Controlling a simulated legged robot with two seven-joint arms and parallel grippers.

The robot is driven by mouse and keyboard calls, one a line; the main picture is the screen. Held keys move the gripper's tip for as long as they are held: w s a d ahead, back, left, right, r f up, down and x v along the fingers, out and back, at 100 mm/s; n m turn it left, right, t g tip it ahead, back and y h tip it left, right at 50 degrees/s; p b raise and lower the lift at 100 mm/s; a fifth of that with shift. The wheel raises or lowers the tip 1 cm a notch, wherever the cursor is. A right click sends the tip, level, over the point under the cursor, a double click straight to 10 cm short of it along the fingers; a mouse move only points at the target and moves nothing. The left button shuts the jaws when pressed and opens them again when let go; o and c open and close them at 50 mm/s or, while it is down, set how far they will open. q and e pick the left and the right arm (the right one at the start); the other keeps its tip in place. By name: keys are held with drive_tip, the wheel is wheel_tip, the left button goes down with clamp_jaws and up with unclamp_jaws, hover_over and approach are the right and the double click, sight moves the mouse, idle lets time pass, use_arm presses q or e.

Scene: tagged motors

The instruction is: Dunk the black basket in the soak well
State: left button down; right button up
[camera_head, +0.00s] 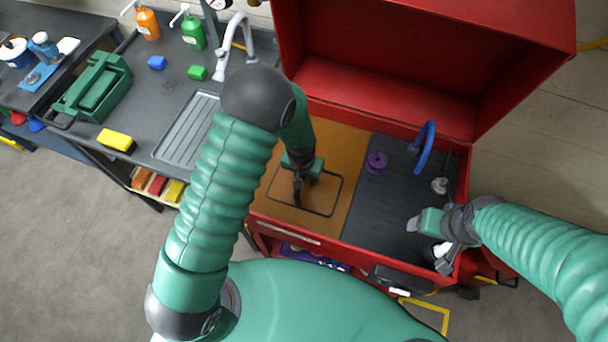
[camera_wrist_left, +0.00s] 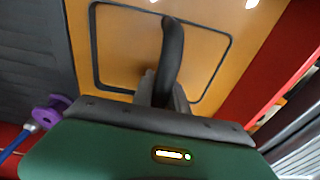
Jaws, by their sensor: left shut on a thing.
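The soak well (camera_head: 345,150) is the orange-brown left part of the open red washer cabinet. The black basket shows as a thin dark rectangular rim (camera_head: 318,212) against the orange. Orange fills the area inside the rim, and I cannot tell how deep the basket sits. My left gripper (camera_head: 298,190) is over the rim's middle, shut on the basket's upright black handle. The handle (camera_wrist_left: 173,50) and rim (camera_wrist_left: 96,62) also show in the left wrist view. My right gripper (camera_head: 432,245) is at the cabinet's front right; its fingers are unclear.
A dark ribbed drain area (camera_head: 375,215) lies right of the well, with a purple part (camera_head: 377,162) and a blue hose (camera_head: 426,146). The red lid (camera_head: 400,70) stands open behind. A sink bench at left holds a green toolbox (camera_head: 95,88), bottles and a yellow block (camera_head: 117,140).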

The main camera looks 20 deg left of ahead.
use_arm(q)
drive_tip(key=shift+f+b, duration=1.35)
drive_tip(key=shift+f, duration=0.4)
drive_tip(key=shift+r, duration=0.1)
wheel_tip(320, 180, up, 23)
drive_tip(key=p, duration=1.8)
drive_tip(key=shift+p, duration=0.3)
idle(0.7)
